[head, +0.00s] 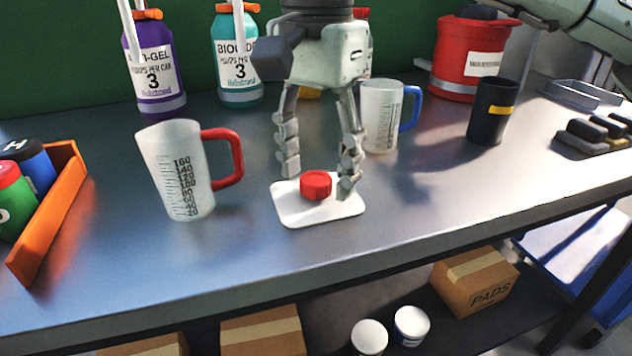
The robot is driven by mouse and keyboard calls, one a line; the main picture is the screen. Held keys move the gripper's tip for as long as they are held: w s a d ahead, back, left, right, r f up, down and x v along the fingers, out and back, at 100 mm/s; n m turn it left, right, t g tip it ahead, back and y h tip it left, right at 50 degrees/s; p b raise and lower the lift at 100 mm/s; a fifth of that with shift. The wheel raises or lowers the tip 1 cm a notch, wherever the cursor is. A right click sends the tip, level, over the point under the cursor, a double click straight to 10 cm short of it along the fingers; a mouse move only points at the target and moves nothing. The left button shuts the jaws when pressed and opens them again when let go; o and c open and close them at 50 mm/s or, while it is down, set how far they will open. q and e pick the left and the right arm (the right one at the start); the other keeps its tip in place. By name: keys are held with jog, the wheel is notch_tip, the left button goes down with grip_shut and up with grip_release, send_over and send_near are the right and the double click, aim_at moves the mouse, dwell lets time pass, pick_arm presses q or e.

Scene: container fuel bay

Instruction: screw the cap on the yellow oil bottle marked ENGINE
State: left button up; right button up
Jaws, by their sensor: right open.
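A red screw cap (316,184) lies on a small white pad (290,212) near the middle of the bench. My right gripper (318,181) points down from above with its fingers apart, one on each side of the cap. The right finger is close to the cap; I cannot tell whether it touches. A small patch of yellow (309,94) shows behind the gripper. It may be the yellow bottle, but the gripper hides most of it and no ENGINE marking shows. My left gripper is not in view.
A red-handled measuring jug (175,170) stands left of the pad, a blue-handled jug (380,115) behind right. Purple (157,75) and teal (238,60) bottles stand at the back. An orange tray (45,220) is left; a black cup (491,112) and red can (465,55) are right.

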aim_at(316, 177)
jog(key=shift+f, duration=0.1)
jog(key=c, duration=0.8)
jog(key=shift+c, duration=0.2)
jog(key=shift+r, duration=0.4)
notch_tip(316, 177, up, 3)
jog(key=shift+r, duration=0.1)
jog(key=s+a+r, duration=0.5)
jog(key=s+r, duration=0.2)
jog(key=s, duration=0.3)
jog(key=shift+a, duration=0.35)
jog(key=shift+s, duration=0.1)
